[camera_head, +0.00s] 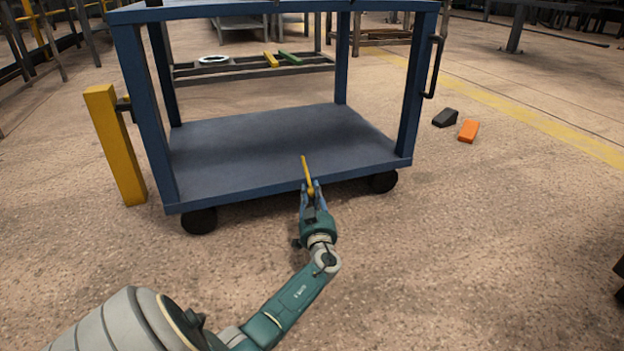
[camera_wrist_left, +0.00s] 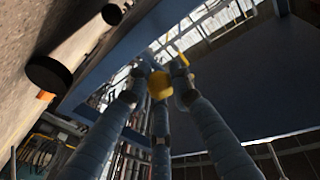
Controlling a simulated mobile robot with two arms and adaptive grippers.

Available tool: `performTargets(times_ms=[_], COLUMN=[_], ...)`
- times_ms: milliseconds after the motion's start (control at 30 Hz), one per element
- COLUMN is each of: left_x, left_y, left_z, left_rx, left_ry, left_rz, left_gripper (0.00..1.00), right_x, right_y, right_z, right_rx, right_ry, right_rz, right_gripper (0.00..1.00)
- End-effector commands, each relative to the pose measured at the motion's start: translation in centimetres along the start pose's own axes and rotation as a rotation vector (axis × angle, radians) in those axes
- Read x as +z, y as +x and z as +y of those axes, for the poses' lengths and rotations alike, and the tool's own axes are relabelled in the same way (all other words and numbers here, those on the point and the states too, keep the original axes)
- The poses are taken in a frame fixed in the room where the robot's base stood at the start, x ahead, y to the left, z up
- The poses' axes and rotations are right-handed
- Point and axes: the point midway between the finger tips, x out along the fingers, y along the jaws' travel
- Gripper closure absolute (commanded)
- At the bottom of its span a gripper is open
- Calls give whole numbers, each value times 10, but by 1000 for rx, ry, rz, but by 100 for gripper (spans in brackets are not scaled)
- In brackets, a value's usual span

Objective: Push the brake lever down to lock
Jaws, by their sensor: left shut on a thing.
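The brake lever (camera_head: 306,172) is a thin yellow bar at the front edge of the blue cart's lower shelf (camera_head: 270,143). It stands nearly upright, leaning slightly to the left. My left gripper (camera_head: 311,190) is at its lower part, with the fingers shut on it; the lever's top sticks out above them. In the left wrist view the fingertips (camera_wrist_left: 162,78) close around a yellow piece, seen from below against the cart's underside. The lever's base is hidden by the fingers. My right gripper is in neither view.
The cart stands on black wheels (camera_head: 199,220). A yellow post (camera_head: 114,145) stands at its left side. A black wedge (camera_head: 445,118) and an orange block (camera_head: 468,131) lie on the floor to the right. The floor in front is clear.

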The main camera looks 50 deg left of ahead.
Motion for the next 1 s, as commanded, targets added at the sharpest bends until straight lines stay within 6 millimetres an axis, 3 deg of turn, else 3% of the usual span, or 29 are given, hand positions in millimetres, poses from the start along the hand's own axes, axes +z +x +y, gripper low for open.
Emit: performTargets(times_ms=[100, 133, 200, 567, 667, 1000], left_x=[4, 4, 3, -3, -15, -80], left_y=[-2, -2, -2, 0, 2, 11], left_z=[0, 0, 0, -1, -3, -18], left_rx=[-1, -1, -1, -1, -2, -9], left_ry=[2, 2, 3, 1, -3, -3], left_rz=[-5, -5, -5, 0, 1, 5], left_gripper=[100, 75, 61, 59, 59, 59], right_x=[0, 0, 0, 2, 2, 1], right_y=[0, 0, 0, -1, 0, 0], right_z=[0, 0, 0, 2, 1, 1], right_rx=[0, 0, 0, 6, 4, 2], right_ry=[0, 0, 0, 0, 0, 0], right_rz=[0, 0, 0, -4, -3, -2], right_gripper=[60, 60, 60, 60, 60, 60])
